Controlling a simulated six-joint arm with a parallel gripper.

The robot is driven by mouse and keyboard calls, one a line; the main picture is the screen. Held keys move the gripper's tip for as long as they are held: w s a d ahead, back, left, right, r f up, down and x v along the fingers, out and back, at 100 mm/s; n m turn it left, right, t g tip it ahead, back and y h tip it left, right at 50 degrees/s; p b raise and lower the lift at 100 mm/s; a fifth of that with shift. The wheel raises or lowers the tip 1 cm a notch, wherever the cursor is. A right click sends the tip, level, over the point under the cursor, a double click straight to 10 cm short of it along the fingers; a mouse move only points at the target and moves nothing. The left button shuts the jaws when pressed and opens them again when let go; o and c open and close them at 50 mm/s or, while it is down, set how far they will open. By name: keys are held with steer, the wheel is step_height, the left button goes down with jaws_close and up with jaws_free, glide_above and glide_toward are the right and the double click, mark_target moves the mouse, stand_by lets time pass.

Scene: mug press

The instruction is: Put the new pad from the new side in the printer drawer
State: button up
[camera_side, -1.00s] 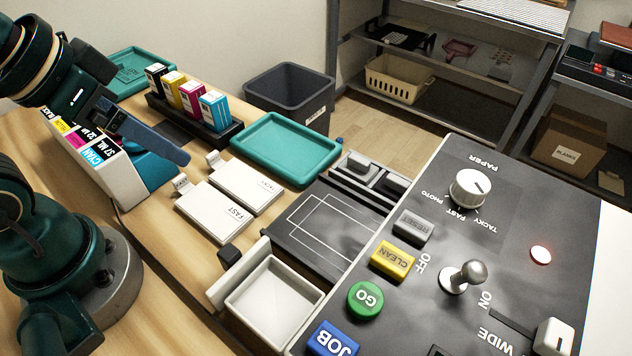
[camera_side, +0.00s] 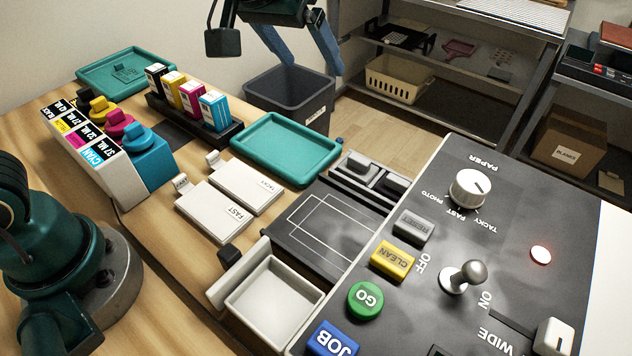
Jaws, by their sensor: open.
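My gripper (camera_side: 312,66) is at the top of the view with its two blue fingers spread apart. Nothing shows between them, and they hang over the dark waste bin (camera_side: 290,100). I cannot read which side is marked new. A pale open drawer (camera_side: 236,310) sticks out at the printer's near left, and its white floor looks empty. My gripper is far from both.
The printer panel (camera_side: 420,300) with knob, lever and buttons fills the right. Two white cards (camera_side: 215,215), an empty teal tray (camera_side: 285,150), a rack of upright ink cartridges (camera_side: 195,115) and an ink unit (camera_side: 145,165) stand on the table. The bin's inside is dark.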

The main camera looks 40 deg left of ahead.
steer(key=m+g, duration=0.1)
glide_above(360, 159)
steer(key=s+a, duration=0.1)
steer(key=a, duration=0.1)
step_height(360, 159, down, 8)
steer(key=r, duration=0.1)
steer(key=shift+m+g, duration=0.4)
steer(key=shift+g, duration=0.1)
steer(key=f, duration=0.1)
steer(key=s+d+f, duration=0.1)
steer(key=f, duration=0.3)
steer(key=shift+s+d, duration=0.15)
steer(key=shift+d, duration=0.2)
steer(key=shift+d+f, duration=0.1)
steer(key=shift+f, duration=0.3)
steer(key=shift+x, duration=2.15)
jaws_close()
steer(key=shift+r, duration=0.15)
